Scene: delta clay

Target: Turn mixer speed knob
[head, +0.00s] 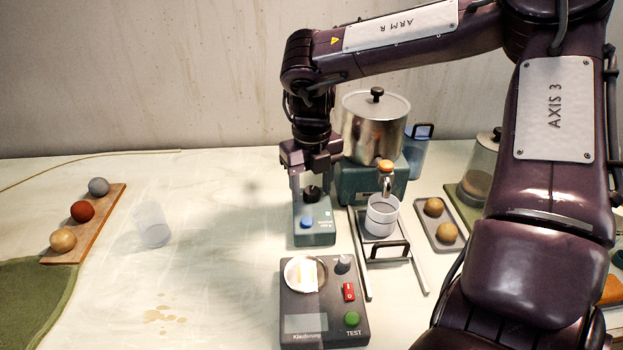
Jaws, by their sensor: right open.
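A small blue-grey box (316,232) stands left of the steel mixer pot (372,134). It carries a black knob (311,194) and a blue button (306,222); its label is too small to read, so I cannot tell for sure that this is the mixer speed knob. My right gripper (311,182) points down over the box, jaws open, with the knob between or just below its fingertips. I cannot tell whether the fingers touch the knob. The knob's pointer mark is not visible. My left gripper is not in view.
A dark grey test unit (304,324) with a grey knob (343,263), red switch and green button stands in front. A white cup (381,215) sits below the pot's spout. A clear beaker (152,224) and a wooden board (113,205) with balls are left.

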